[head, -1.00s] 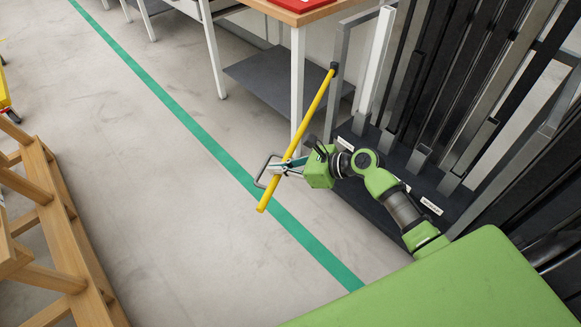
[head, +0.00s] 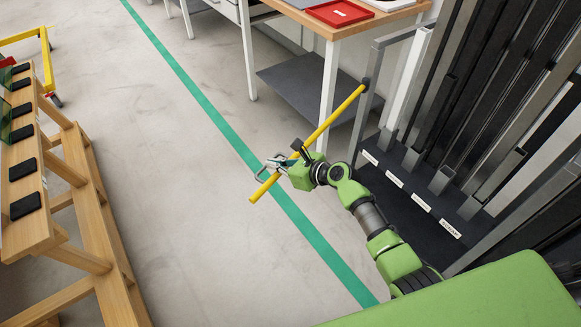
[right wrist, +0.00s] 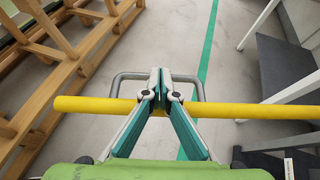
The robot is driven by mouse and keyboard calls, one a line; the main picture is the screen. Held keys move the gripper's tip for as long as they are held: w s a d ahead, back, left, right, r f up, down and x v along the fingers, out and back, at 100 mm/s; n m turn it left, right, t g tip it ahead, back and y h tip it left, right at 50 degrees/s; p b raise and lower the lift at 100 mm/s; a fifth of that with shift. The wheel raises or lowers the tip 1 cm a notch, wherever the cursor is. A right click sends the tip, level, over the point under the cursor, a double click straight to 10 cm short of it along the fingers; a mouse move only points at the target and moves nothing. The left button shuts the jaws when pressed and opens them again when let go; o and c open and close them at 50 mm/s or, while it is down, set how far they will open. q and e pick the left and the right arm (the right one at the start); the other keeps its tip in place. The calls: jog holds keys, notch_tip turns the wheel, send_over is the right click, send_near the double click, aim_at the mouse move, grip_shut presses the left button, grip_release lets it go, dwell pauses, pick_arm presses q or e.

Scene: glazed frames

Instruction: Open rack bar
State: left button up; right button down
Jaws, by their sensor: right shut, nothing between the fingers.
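The yellow rack bar (head: 332,120) is joined at its upper right end to the grey post of the rack (head: 372,98) and sticks out over the floor. A grey loop handle (right wrist: 117,80) is on the bar, which also crosses the right wrist view (right wrist: 245,110). My right gripper (head: 270,164) is at the handle near the bar's free end. In the right wrist view its fingers (right wrist: 160,74) are closed together, reach across the bar and lie within the loop's outline. Nothing is between them. My left gripper is out of view.
The rack (head: 452,180) holds tall dark and grey lengths at the right. A table (head: 345,30) with a red tray (head: 339,13) stands behind the bar. A wooden stand (head: 82,190) is at the left. The floor between, with a green line (head: 215,115), is clear.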

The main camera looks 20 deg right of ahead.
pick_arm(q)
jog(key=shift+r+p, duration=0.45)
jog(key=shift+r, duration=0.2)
pick_arm(e)
jog(key=w+a+m+h, duration=0.1)
jog(key=w+a, duration=0.3)
jog(key=shift+w+t, duration=0.4)
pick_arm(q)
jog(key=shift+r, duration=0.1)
pick_arm(e)
jog(key=shift+d, duration=0.1)
